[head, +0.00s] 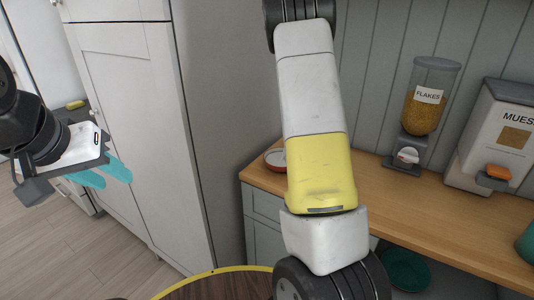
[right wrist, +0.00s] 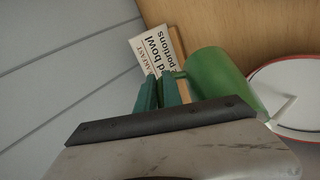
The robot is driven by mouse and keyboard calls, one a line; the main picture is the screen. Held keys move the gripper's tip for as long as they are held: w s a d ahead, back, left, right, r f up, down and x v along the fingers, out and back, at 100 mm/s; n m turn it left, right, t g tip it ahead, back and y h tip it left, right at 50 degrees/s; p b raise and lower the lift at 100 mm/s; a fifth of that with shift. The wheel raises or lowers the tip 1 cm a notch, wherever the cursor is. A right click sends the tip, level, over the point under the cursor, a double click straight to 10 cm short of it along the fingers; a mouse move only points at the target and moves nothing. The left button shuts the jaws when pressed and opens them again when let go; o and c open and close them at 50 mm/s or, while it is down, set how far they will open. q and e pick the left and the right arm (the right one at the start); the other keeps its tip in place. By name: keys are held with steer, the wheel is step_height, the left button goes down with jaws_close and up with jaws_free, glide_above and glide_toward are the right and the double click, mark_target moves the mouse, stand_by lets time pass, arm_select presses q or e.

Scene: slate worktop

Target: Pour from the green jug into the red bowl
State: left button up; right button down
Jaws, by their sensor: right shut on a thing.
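In the right wrist view the green jug (right wrist: 215,75) is tilted well over, its far end towards the red-rimmed bowl (right wrist: 308,134). My right gripper (right wrist: 160,90) is shut on the jug's handle side; the exact contact is partly hidden. The bowl has a pale inside with a white shape in it that I cannot identify. In the head view the bowl (head: 271,158) stands on the wooden counter, partly hidden behind my right arm, which also hides the jug and right gripper. My left gripper (head: 106,173) is off to the left, away from the counter, its teal fingers apart and empty.
A printed card (right wrist: 157,48) stands near the jug. A flakes dispenser (head: 430,97) and a muesli dispenser (head: 497,130) stand at the right of the counter (head: 440,220). A green dish (head: 405,268) sits lower down. A round yellow-edged tabletop (head: 215,287) is in front.

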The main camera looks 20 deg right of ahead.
steer(key=shift+r, duration=0.15)
stand_by(0.4)
steer(key=shift+d+y, duration=0.3)
steer(key=shift+d+f+y, duration=0.2)
steer(key=shift+f+y, duration=0.2)
steer(key=shift+f, duration=0.1)
steer(key=shift+w+a, duration=0.1)
steer(key=shift+a, duration=0.05)
steer(key=shift+f, duration=0.1)
